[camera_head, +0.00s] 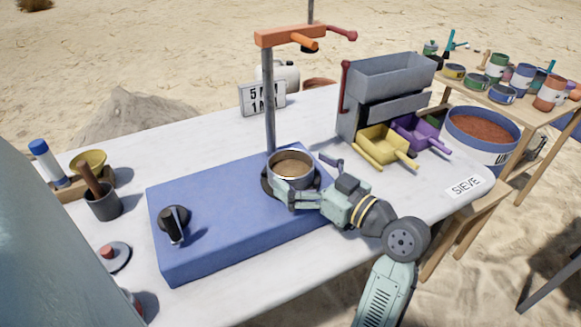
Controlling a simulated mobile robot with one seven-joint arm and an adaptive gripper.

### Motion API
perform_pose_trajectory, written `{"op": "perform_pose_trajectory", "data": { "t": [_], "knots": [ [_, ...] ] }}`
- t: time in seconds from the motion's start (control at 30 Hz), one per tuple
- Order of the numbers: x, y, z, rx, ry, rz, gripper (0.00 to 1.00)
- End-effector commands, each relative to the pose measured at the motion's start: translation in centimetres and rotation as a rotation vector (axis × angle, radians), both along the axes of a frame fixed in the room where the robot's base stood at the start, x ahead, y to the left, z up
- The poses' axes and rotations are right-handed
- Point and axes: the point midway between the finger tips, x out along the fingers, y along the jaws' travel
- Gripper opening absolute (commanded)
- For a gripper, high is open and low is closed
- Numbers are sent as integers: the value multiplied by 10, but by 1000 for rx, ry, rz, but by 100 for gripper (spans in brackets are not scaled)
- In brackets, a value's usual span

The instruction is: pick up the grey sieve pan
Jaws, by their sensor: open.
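The grey sieve pan (289,179) is a round, shallow metal pan with a brown inside. It sits level on a dark round seat on the blue base (215,215), beside the upright post. My gripper (306,181) is open at the pan's right and front side. One finger lies along the front of the pan's wall, and the other sticks up at its right. I cannot tell whether either finger touches the pan. The lower front of the pan is partly hidden by the near finger.
The post (269,105) with an orange arm (290,36) rises behind the pan. A grey hopper machine with yellow (383,146) and purple (415,130) scoops stands at the right. A black-handled knob (174,224) is on the base's left. The table's front right is clear.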

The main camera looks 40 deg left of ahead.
Motion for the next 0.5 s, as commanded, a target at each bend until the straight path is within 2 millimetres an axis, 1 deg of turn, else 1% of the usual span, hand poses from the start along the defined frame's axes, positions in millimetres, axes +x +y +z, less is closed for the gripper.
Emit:
{"op": "perform_pose_trajectory", "data": {
  "t": [0.03, 0.1, 0.17, 0.4, 0.5],
  "knots": [
    [0, 7, 2, -1, 1, 4, 100],
    [0, 15, 1, 0, 1, 3, 100],
    [1, 18, 0, -1, 1, 1, 100],
    [1, 19, 0, 0, 0, 0, 99],
    [1, 18, 0, 0, 0, 0, 93]
  ]
}}
